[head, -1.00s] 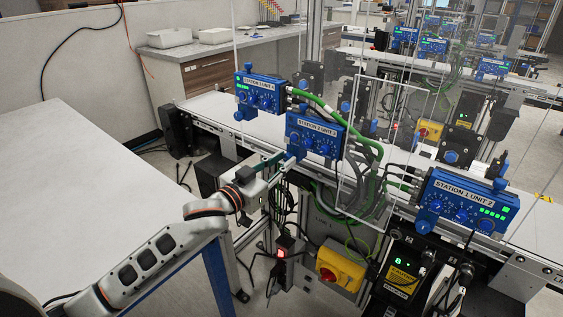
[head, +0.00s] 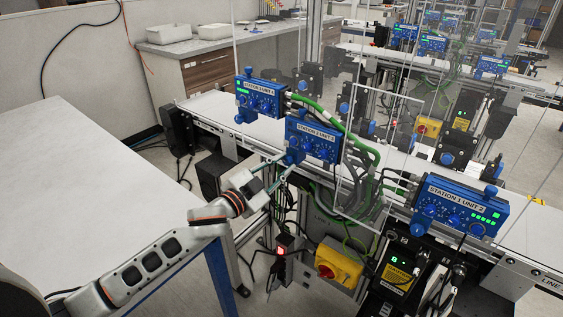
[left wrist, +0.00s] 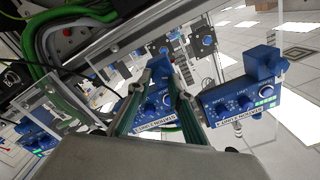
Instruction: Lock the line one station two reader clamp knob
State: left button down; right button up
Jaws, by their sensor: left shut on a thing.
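The middle blue reader unit (head: 314,140) hangs on the near conveyor rail; its label is too small to read surely. Its blue clamp knob (head: 291,158) sticks out below its lower left. My left gripper (head: 283,168) reaches up from the lower left and is shut on this knob, one finger on each side. In the left wrist view the two green-padded fingers (left wrist: 159,77) flank the knob, with the dial face of the middle unit (left wrist: 154,103) between them. The fingers partly hide the knob. My right gripper is not in view.
A second blue unit (head: 259,95) hangs to the left, and one labelled Station 1 Unit 2 (head: 459,205) to the right. Green hoses (head: 360,150) and a clear panel stand right of the middle unit. A yellow switch box (head: 339,264) sits below. A white table (head: 80,190) fills the left.

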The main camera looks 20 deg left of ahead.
pick_arm(q)
jog(key=m, duration=1.3)
jog(key=shift+d+f, duration=0.1)
jog(key=shift+f, duration=0.05)
dwell(0.3)
jog(key=c, duration=1.8)
grip_release()
jog(key=v, duration=1.2)
